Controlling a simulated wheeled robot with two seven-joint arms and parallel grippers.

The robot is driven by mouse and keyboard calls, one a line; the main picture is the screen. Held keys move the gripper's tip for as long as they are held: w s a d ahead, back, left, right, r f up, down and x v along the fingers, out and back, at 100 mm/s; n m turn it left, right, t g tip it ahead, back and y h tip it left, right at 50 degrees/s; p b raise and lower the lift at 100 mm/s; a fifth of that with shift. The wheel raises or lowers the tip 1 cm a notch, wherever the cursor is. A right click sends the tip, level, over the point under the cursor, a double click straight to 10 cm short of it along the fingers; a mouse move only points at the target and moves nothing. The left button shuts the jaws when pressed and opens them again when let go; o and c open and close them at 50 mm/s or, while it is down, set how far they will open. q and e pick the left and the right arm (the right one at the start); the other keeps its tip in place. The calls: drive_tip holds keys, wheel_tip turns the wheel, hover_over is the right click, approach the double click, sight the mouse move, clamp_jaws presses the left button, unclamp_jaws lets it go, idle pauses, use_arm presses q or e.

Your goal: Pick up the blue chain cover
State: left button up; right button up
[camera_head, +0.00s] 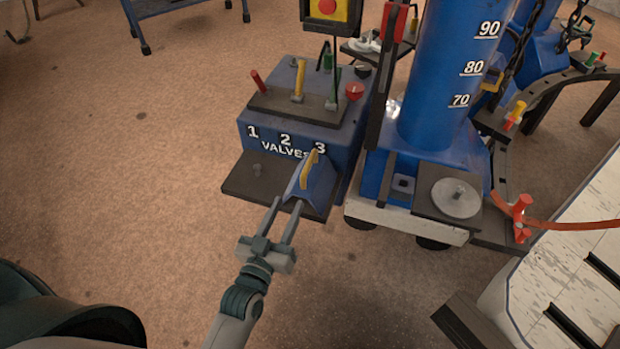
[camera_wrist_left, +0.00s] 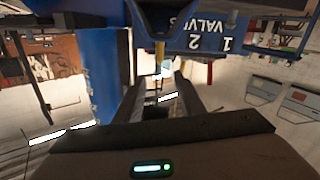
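The blue chain cover (camera_head: 317,188) is a blue wedge-shaped piece with a yellow handle (camera_head: 309,168) on top. It rests on the right part of a dark plate (camera_head: 245,180) at the front of the valve box. My left gripper (camera_head: 287,203) reaches from below in the head view, with its two long fingers apart and nothing seen between them. The fingertips are close to the cover's near left side; whether they touch it I cannot tell. In the left wrist view, which is upside down, the fingers (camera_wrist_left: 160,82) are also apart. My right gripper is not in view.
The blue valve box (camera_head: 265,135) with red, yellow and green levers stands behind the plate. A tall blue cylinder (camera_head: 445,80) on a blue base stands to its right. A white-topped surface (camera_head: 570,270) lies at the lower right.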

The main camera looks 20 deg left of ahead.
sight(303, 175)
use_arm(q)
drive_tip(key=w, duration=1.1)
drive_tip(key=shift+w+d, duration=0.15)
drive_tip(key=shift+w, duration=0.1)
drive_tip(key=shift+w+d+f+b, duration=0.1)
drive_tip(key=shift+w+f+b, duration=0.1)
drive_tip(key=shift+w, duration=1.1)
drive_tip(key=shift+w+d+f+b, duration=0.1)
drive_tip(key=shift+w+b, duration=0.05)
drive_tip(key=shift+w, duration=1.15)
clamp_jaws()
